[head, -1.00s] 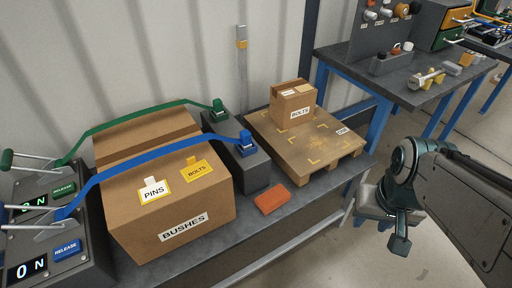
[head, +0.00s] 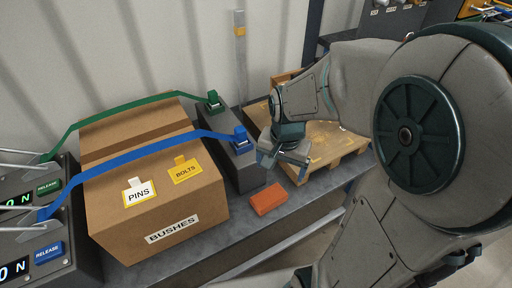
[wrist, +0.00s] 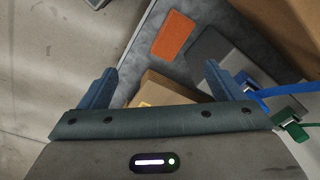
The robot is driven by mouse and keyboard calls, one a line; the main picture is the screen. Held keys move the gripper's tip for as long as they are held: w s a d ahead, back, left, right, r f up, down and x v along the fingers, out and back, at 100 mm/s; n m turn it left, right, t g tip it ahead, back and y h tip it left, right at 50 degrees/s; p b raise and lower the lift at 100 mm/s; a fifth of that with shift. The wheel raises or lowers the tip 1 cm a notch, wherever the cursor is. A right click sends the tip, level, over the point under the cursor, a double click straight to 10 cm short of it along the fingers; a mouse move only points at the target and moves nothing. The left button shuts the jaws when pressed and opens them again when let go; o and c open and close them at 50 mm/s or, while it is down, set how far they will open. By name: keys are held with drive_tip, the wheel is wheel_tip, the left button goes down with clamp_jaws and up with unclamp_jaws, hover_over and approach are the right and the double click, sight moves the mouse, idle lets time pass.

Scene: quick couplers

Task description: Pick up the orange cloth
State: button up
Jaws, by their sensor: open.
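The orange cloth (head: 269,199) is a small flat folded rectangle on the grey bench, to the right of the large carton and in front of the blue strap's anchor block. In the wrist view the cloth (wrist: 174,35) lies beyond my fingers, near the top and slightly right of centre. My gripper (head: 284,160) is above the bench, just behind and above the cloth in the head view. In the wrist view my gripper (wrist: 160,90) has its two fingers wide apart with nothing between them, and it is clear of the cloth.
A large carton (head: 165,228) labelled BUSHES sits under a blue strap (head: 130,156) and a green strap (head: 120,111). The grey anchor block (head: 243,172) stands close behind the cloth. Bare bench lies left of the cloth.

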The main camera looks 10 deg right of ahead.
drive_tip(key=w+f+m+g, duration=0.1)
drive_tip(key=w+f+m, duration=0.45)
drive_tip(key=f, duration=0.35)
drive_tip(key=m+b, duration=0.1)
drive_tip(key=b, duration=0.2)
hover_over(269, 196)
drive_tip(key=f, duration=0.8)
drive_tip(key=shift+s+d+f, duration=0.1)
drive_tip(key=shift+s+d, duration=0.1)
drive_tip(key=shift+s, duration=0.15)
drive_tip(key=shift+w+a+f+b, duration=0.15)
drive_tip(key=shift+f+b, duration=0.1)
drive_tip(key=shift+f, duration=1.35)
drive_tip(key=shift+w+f+b, duration=0.15)
drive_tip(key=shift+f+b, duration=0.05)
drive_tip(key=shift+f, duration=1.35)
drive_tip(key=c, duration=1.1)
